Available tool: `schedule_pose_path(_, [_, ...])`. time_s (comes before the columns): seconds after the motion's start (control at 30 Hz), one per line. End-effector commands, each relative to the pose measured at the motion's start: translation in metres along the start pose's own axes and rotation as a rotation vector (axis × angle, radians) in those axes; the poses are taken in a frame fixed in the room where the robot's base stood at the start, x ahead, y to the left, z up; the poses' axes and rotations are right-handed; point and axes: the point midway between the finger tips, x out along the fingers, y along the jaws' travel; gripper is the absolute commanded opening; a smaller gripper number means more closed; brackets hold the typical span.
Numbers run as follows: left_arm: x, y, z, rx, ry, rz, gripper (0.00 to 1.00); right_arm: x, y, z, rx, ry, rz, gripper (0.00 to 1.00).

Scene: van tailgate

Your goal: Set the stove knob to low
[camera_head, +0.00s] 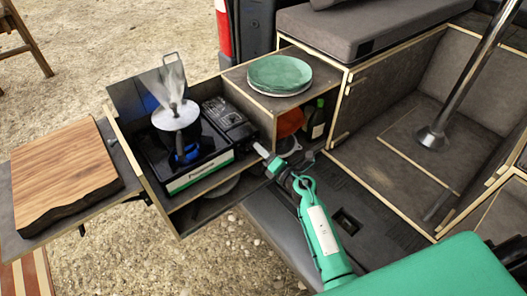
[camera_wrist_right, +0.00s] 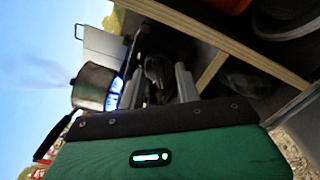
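The camping stove (camera_head: 200,172) stands in the slide-out drawer, with a blue flame under a steaming metal pot (camera_head: 176,116). The pot also shows in the wrist view (camera_wrist_right: 93,86). My right gripper (camera_head: 262,151) is at the stove's right front end, where it hides the knob in the head view. In the right wrist view, a dark round part, apparently the stove knob (camera_wrist_right: 157,70), lies between the two grey fingers. The fingers are spread, with small gaps seeming to show beside it. I cannot tell the knob's setting. My left gripper is not in view.
A wooden board (camera_head: 65,170) lies on the side shelf at left. Green plates (camera_head: 280,73) sit on the cabinet top, with a bottle (camera_head: 316,119) and an orange item (camera_head: 289,122) below. A metal post (camera_head: 465,85) stands at right.

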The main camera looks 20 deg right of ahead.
Motion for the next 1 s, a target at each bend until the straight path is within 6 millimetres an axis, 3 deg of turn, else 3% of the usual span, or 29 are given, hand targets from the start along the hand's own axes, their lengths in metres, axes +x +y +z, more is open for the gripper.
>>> schedule_pose_path(0.27, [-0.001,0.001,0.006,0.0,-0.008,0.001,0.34,0.001,0.0,0.0,0.0,0.0,0.0,0.34])
schedule_pose_path(0.43, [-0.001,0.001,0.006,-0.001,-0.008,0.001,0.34,0.001,0.0,0.0,0.0,0.0,0.0,0.0])
schedule_pose_path(0.87, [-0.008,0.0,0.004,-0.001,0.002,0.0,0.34,0.001,0.001,0.001,0.055,0.0,-0.002,0.0])
schedule_pose_path(1.0, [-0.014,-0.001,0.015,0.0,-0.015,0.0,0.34,0.001,0.002,0.002,0.133,0.0,-0.003,0.0])
